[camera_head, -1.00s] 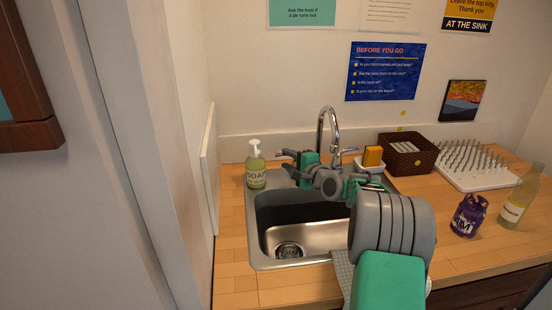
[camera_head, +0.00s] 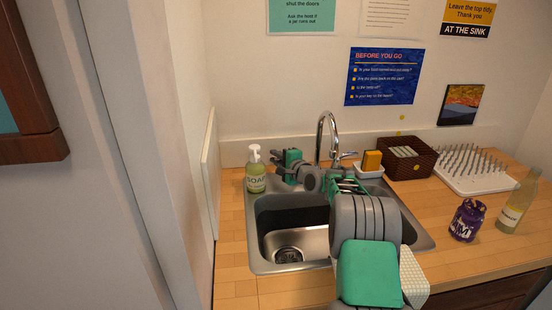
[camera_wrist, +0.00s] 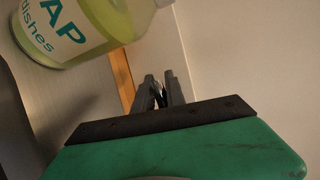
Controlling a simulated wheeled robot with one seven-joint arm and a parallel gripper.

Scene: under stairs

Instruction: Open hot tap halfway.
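The silver tap (camera_head: 328,135) rises behind the sink in the head view. A lever (camera_head: 348,155) shows right of its spout. The hot tap's handle on the left cannot be made out behind my gripper. My gripper (camera_head: 274,159) is left of the spout, close to the soap bottle, with its fingers pointing left and back. In the wrist view my gripper's fingers (camera_wrist: 160,88) are close together with a narrow gap. A small dark shape lies between them, too unclear to name.
The green soap bottle (camera_head: 256,172) stands just left of my gripper and looms large in the wrist view (camera_wrist: 75,25). The sink (camera_head: 270,215) lies below my arm. A sponge (camera_head: 372,160), a brown basket (camera_head: 410,160), a drying rack (camera_head: 468,172), a purple jar (camera_head: 467,220) and a bottle (camera_head: 518,205) stand right.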

